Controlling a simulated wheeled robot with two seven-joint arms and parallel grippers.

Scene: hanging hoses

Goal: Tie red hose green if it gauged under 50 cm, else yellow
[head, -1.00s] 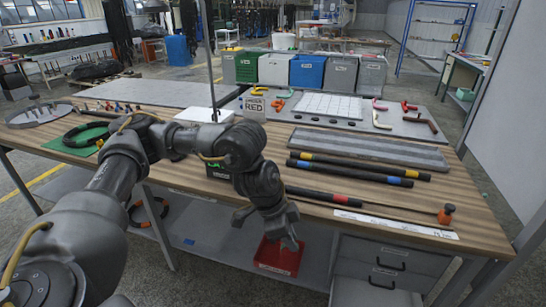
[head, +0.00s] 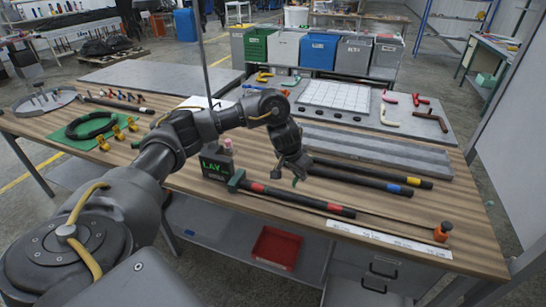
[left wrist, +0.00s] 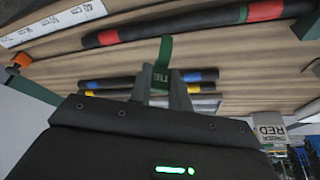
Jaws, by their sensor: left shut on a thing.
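The red hose (head: 297,199), black with a red band near each end, lies along the table front. It shows across the top of the left wrist view (left wrist: 180,26). Its left end is at a green block (head: 236,181) by the box lettered LAY (head: 217,166). My left gripper (head: 292,176) is just behind the hose, above the table. In the left wrist view it is shut on a green strip marked TIE (left wrist: 164,60), apart from the hose. My right gripper is out of view.
A white ruler strip (head: 385,239) and an orange-topped piece (head: 442,231) lie at the front right. Blue- and yellow-banded hoses (head: 372,173) lie behind. A coiled black hose is on a green mat (head: 72,138). A red bin (head: 276,248) is below the front edge.

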